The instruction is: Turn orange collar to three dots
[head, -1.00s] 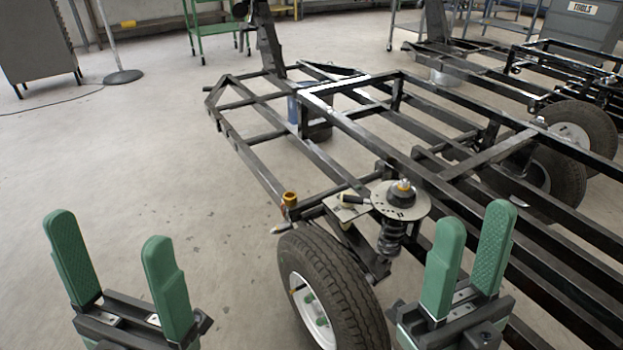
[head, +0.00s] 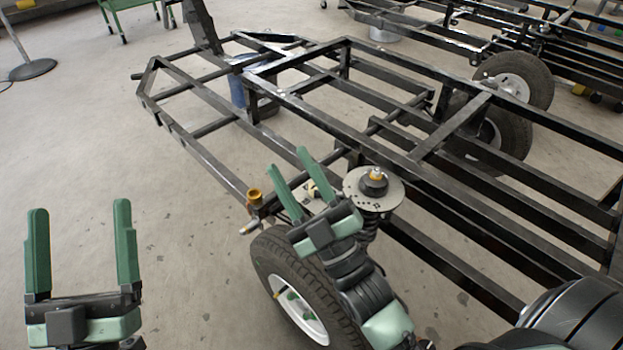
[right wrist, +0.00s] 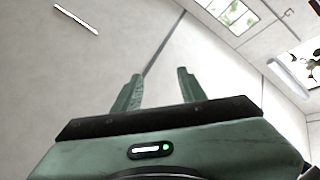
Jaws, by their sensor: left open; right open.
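The spring unit (head: 369,230) stands beside the wheel in the head view, with a pale round plate (head: 389,197) on top that bears dark dot marks. My right gripper (head: 287,160) is open and empty, pointing up, just left of the plate. It also shows open in the right wrist view (right wrist: 159,76), against wall and ceiling. My left gripper (head: 80,207) is open and empty over the floor at the lower left.
A black tube frame (head: 310,122) spreads across the middle and right. The tyre (head: 300,280) lies below my right gripper. A brass-coloured cup (head: 254,196) stands at the frame's edge, left of my right gripper.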

